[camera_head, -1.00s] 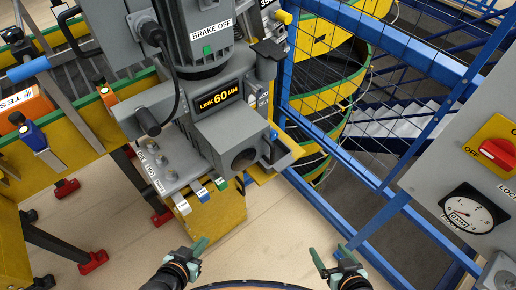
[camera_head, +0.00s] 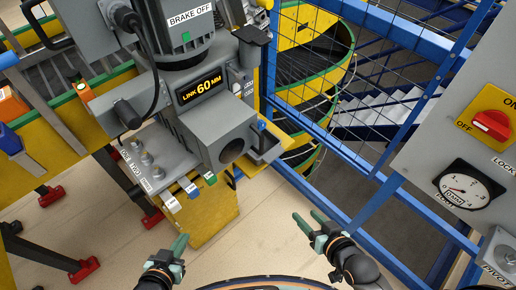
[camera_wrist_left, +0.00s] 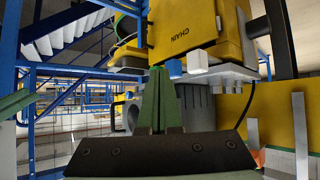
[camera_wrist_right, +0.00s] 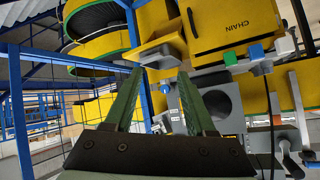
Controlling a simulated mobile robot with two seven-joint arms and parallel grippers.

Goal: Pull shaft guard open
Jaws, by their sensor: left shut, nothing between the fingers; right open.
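No part in view carries a readable shaft guard label. The grey drive unit (camera_head: 215,130) with a dark round bore and a "LINK 60 MM" display stands at the middle left. A blue knob (camera_head: 262,125) and a small tray-like bracket (camera_head: 268,152) sit on its right side; a yellow flap-like part (camera_wrist_right: 160,50) shows in the right wrist view. A yellow box (camera_head: 208,215) marked "CHAIN" in the wrist views is below the drive. My left gripper (camera_head: 180,244) is shut and empty, below the box. My right gripper (camera_head: 306,215) is open and empty, right of it, apart from the machine.
A blue mesh fence (camera_head: 340,150) and the spiral conveyor (camera_head: 312,45) stand behind. A grey panel with a red switch (camera_head: 491,124) and a dial gauge (camera_head: 468,188) is at the right. Clear floor (camera_head: 250,250) lies between my grippers.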

